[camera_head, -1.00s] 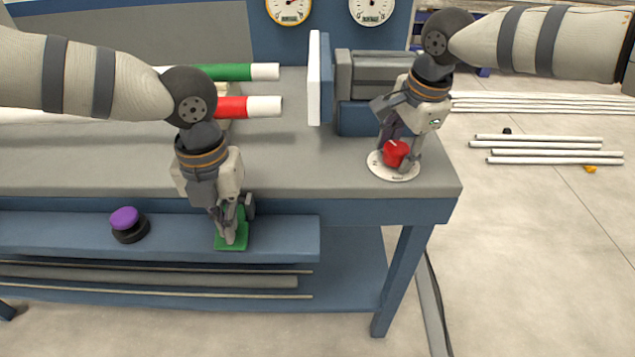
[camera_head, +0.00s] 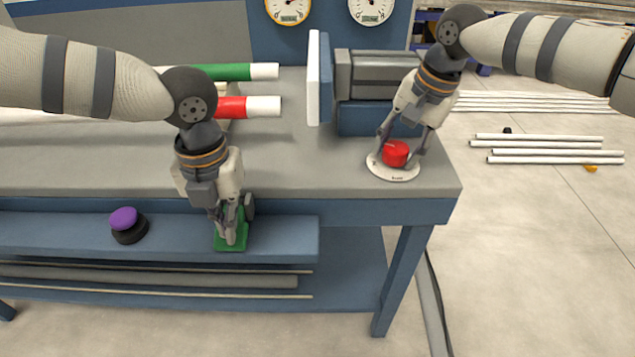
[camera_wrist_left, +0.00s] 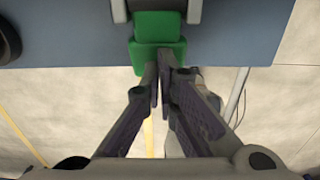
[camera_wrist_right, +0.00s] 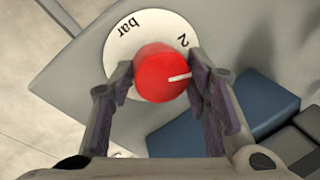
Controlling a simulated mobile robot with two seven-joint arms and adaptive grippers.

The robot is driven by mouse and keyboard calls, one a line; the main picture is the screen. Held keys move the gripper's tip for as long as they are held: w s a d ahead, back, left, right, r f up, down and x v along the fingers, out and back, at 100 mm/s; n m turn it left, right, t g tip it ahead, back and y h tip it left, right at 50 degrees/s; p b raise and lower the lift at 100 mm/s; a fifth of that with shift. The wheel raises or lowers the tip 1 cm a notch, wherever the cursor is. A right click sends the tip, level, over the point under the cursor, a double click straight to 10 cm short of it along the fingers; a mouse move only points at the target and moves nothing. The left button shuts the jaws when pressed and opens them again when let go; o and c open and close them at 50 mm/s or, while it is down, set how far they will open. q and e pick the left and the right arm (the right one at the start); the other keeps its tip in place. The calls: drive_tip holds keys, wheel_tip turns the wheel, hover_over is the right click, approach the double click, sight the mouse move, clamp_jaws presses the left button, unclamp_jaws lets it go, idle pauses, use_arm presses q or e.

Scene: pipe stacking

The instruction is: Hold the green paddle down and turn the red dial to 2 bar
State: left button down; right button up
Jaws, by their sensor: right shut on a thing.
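The green paddle (camera_head: 221,243) sits on the blue ledge at the bench front. My left gripper (camera_head: 231,238) is shut and empty, with its fingertips at the paddle; the left wrist view shows the paddle (camera_wrist_left: 158,58) beyond the closed tips. I cannot tell how far the paddle is pressed. The red dial (camera_head: 396,152) stands on a white disc at the bench's right corner. My right gripper (camera_wrist_right: 169,78) is shut on the dial, one finger on each side. In the right wrist view the dial's white pointer (camera_wrist_right: 180,77) points right, below the printed "2" (camera_wrist_right: 183,41).
A purple-topped button (camera_head: 125,217) sits on the ledge left of the paddle. A grey and blue clamp (camera_head: 375,75) stands behind the dial. Green-white and red-white pipes (camera_head: 262,106) lie on the bench. Two gauges (camera_head: 289,8) are at the back.

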drive_tip(key=shift+a+r, duration=0.25)
drive_tip(key=shift+a, duration=0.2)
use_arm(q)
drive_tip(key=shift+w+r, duration=0.15)
drive_tip(key=shift+r, duration=1.85)
use_arm(e)
drive_tip(key=shift+f, duration=0.1)
drive_tip(key=o, duration=0.8)
use_arm(q)
drive_tip(key=shift+a+f, duration=0.1)
drive_tip(key=shift+a, duration=0.15)
use_arm(e)
drive_tip(key=shift+o, duration=0.7)
drive_tip(key=shift+w+a, duration=0.15)
drive_tip(key=shift+a, duration=0.05)
drive_tip(key=shift+d, duration=0.1)
use_arm(q)
drive_tip(key=shift+d, duration=0.15)
use_arm(e)
drive_tip(key=shift+d+f, duration=0.1)
drive_tip(key=shift+d, duration=0.15)
